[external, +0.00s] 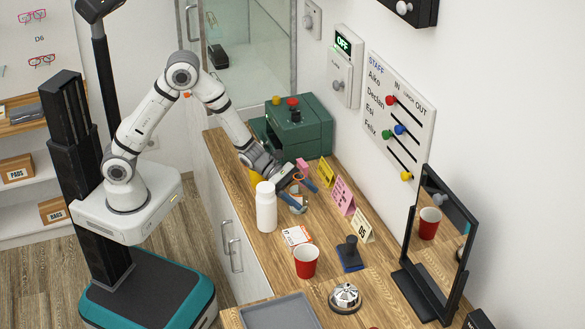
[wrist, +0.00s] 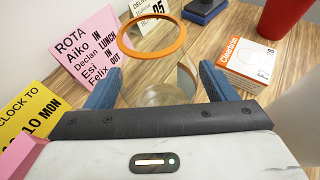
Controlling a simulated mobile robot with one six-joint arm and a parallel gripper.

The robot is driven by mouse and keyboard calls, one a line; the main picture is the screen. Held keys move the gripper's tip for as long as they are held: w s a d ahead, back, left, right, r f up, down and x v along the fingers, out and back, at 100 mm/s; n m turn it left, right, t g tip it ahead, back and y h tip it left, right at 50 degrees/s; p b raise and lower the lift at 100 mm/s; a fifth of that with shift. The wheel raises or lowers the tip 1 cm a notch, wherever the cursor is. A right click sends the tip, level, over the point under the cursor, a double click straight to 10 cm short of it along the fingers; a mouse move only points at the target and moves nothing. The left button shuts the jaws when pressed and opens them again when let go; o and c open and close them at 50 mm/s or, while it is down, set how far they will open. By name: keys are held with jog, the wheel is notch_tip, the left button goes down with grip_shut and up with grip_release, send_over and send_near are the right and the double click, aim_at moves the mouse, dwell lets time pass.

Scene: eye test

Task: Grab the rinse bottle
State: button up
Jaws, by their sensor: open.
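A white bottle with a white cap (external: 266,208) stands upright on the wooden counter, likely the rinse bottle; no label is readable. My gripper (external: 299,190) is open, with blue fingers, low over the counter just behind and right of the bottle. In the wrist view, a clear thing with an orange ring (wrist: 178,40) shows between and beyond the fingers of my gripper (wrist: 162,70). I cannot tell whether they touch it. A pale, blurred shape (wrist: 302,112) at the right edge may be the white bottle, outside the fingers.
A small carton (external: 297,235), red cup (external: 306,262), blue stamp-like block (external: 350,256), bell (external: 345,297) and grey tray (external: 280,314) stand nearer the camera. Folded cards (external: 343,196) line the wall side. A green machine (external: 300,132) is behind; a mirror (external: 440,240) stands right.

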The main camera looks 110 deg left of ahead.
jog(key=shift+c, duration=0.4)
jog(key=c, duration=1)
jog(key=shift+c, duration=0.3)
jog(key=shift+r, duration=0.2)
